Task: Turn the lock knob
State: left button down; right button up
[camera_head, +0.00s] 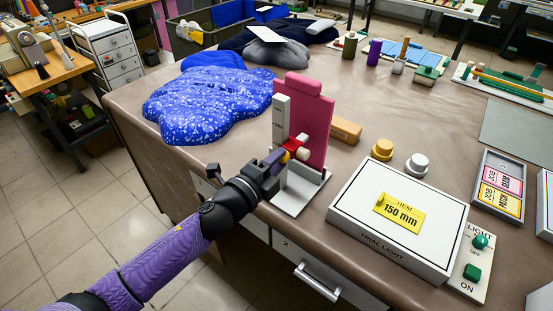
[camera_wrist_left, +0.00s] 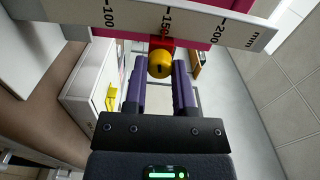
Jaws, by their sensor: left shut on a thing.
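The lock knob (camera_wrist_left: 160,65) is a round yellow knob with a dark slot in its face. It sits on a red slider (camera_wrist_left: 164,43) at about the 150 mark of a white mm scale (camera_wrist_left: 236,31). In the wrist view my left gripper (camera_wrist_left: 160,72) has one purple finger on each side of the knob and is shut on it. In the head view my left gripper (camera_head: 278,160) reaches the gauge from the left, and the yellow knob (camera_head: 285,157) shows only partly. The gauge stands upright with a pink board (camera_head: 317,120) on a light base (camera_head: 298,198). My right gripper is not in view.
A white box (camera_head: 350,205) with a yellow "HEM 150 mm" card (camera_head: 399,212) stands right of the gauge. A light switch panel (camera_head: 474,270) is at the right. A blue speckled comforter bag (camera_head: 205,100) lies behind and left.

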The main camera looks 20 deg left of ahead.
pick_arm(q)
jog(key=m, duration=1)
jog(key=shift+m, duration=0.3)
dwell(0.5)
jog(key=shift+c, duration=2.2)
grip_release()
